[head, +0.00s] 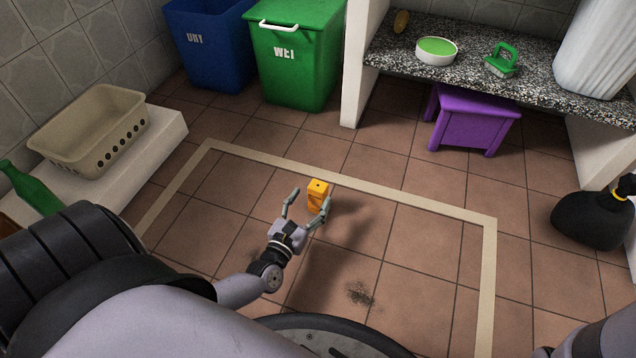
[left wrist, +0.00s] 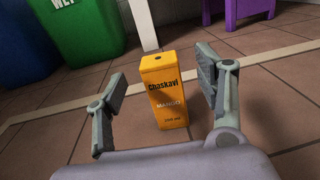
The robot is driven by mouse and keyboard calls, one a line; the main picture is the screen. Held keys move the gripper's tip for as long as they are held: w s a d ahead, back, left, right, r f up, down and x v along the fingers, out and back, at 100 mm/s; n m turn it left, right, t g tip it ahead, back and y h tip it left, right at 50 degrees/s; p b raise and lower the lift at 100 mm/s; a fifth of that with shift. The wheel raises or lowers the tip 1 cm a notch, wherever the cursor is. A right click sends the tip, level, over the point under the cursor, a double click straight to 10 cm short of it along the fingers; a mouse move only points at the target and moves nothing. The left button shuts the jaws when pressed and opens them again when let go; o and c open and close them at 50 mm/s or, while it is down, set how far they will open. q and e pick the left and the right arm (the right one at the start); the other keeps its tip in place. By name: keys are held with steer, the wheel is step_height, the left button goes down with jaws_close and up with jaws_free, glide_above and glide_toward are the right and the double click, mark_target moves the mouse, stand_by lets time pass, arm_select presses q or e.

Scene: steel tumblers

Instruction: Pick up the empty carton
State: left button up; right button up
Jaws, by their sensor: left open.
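The carton (head: 318,194) is a small orange-yellow juice box that stands upright on the tiled floor, inside the pale taped outline. In the left wrist view the carton (left wrist: 165,92) shows its "Chaskavi Mango" label and a dark hole in its top. My left gripper (head: 307,206) is open, its fingers pointing at the carton. In the left wrist view the left gripper (left wrist: 160,90) has one finger on each side of the carton, with a gap to each. My right gripper is not in view.
A green bin (head: 296,75) and a blue bin (head: 208,50) stand at the back. A purple stool (head: 472,120) is under the speckled counter (head: 545,75). A black bag (head: 590,222) lies at right. A beige basket (head: 92,128) rests on a white ledge at left. Floor around the carton is clear.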

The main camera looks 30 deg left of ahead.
mark_target(315, 192)
arm_select(q)
steer(key=shift+w, duration=0.3)
steer(key=w+b, duration=0.2)
steer(key=w, duration=0.1)
steer(key=w+a+f+b, duration=0.1)
steer(key=shift+w, duration=0.3)
steer(key=shift+w+r, duration=0.15)
steer(key=shift+w, duration=0.15)
steer(key=c, duration=1)
steer(key=shift+r, duration=0.1)
steer(key=shift+c, duration=0.2)
